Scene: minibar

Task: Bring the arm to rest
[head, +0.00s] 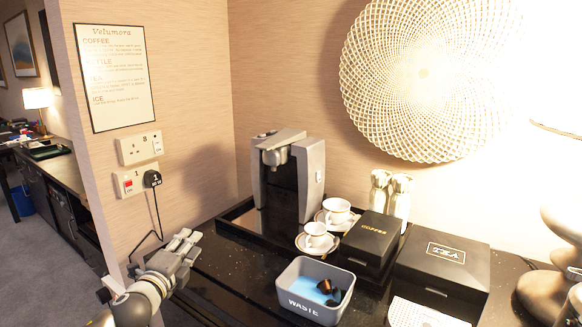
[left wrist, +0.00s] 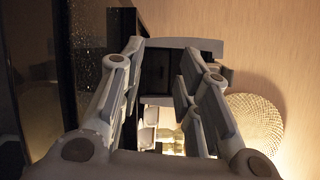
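My left arm comes in at the lower left of the head view. Its gripper (head: 184,244) is over the left end of the black counter, left of the coffee machine (head: 288,175) and apart from it. In the left wrist view the two fingers of this gripper (left wrist: 162,52) stand apart with nothing held between them. The coffee machine (left wrist: 165,72) shows beyond the fingers, partly hidden by them. My right gripper is not in view.
A grey waste bin (head: 315,307) with pods inside stands at the counter front. Two cups on saucers, a black coffee box (head: 370,240) and a tea box (head: 442,265) stand to the right. A plug and cable (head: 152,179) hang on the wall near my left gripper.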

